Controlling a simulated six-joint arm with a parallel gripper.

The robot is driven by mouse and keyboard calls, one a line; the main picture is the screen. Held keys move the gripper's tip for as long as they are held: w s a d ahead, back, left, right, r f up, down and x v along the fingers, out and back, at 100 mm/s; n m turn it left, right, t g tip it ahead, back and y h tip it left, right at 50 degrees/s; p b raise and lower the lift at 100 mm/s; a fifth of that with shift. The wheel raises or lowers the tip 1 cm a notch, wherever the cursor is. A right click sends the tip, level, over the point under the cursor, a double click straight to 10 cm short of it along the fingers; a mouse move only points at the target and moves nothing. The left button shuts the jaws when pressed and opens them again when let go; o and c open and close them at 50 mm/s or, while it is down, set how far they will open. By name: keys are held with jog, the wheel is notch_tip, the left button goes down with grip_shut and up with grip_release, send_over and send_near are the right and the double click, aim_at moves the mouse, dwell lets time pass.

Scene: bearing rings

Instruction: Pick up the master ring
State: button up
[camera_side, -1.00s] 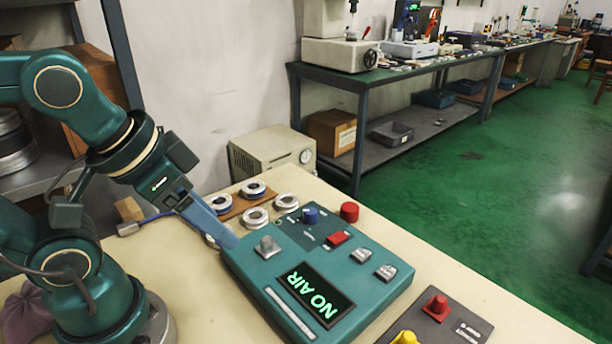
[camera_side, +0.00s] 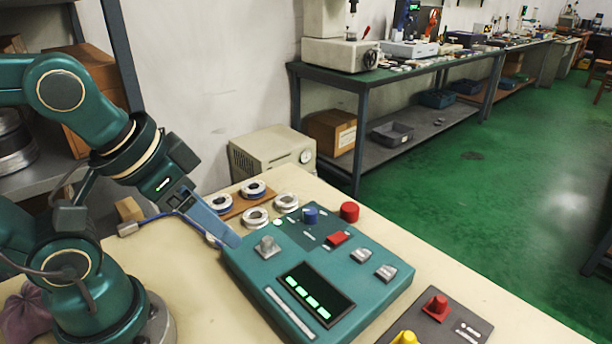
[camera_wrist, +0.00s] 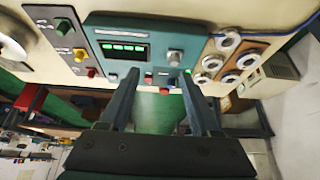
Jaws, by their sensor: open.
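Several metallic rings lie left of and behind the teal control box; I cannot tell which is the master ring. In the side view, one ring (camera_side: 253,188) and another (camera_side: 225,202) sit on a brown board (camera_side: 238,208). Two more, a ring (camera_side: 286,202) and a ring (camera_side: 255,217), lie nearer the box. Another is partly hidden by my gripper (camera_side: 234,241), whose fingers point down by the box's left edge. In the wrist view my gripper (camera_wrist: 158,78) is open and empty, and the rings, such as this one (camera_wrist: 228,42), lie right of its fingers.
The teal control box (camera_side: 355,262) carries a knob, buttons and a display with green bars. A red knob (camera_side: 349,211) stands behind it. A dark panel (camera_side: 440,318) with red and yellow buttons is at front right. A beige unit (camera_side: 272,150) stands behind the table.

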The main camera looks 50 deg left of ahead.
jog(key=o, duration=0.5)
jog(key=w+a+r+m, duration=0.2)
jog(key=w+a+r, duration=0.15)
jog(key=w, duration=0.25)
jog(key=n+g, duration=0.5)
jog(key=g, duration=0.1)
send_over(219, 200)
notch_tip(219, 200, down, 13)
jog(key=shift+r, duration=0.15)
jog(key=shift+f, duration=2.5)
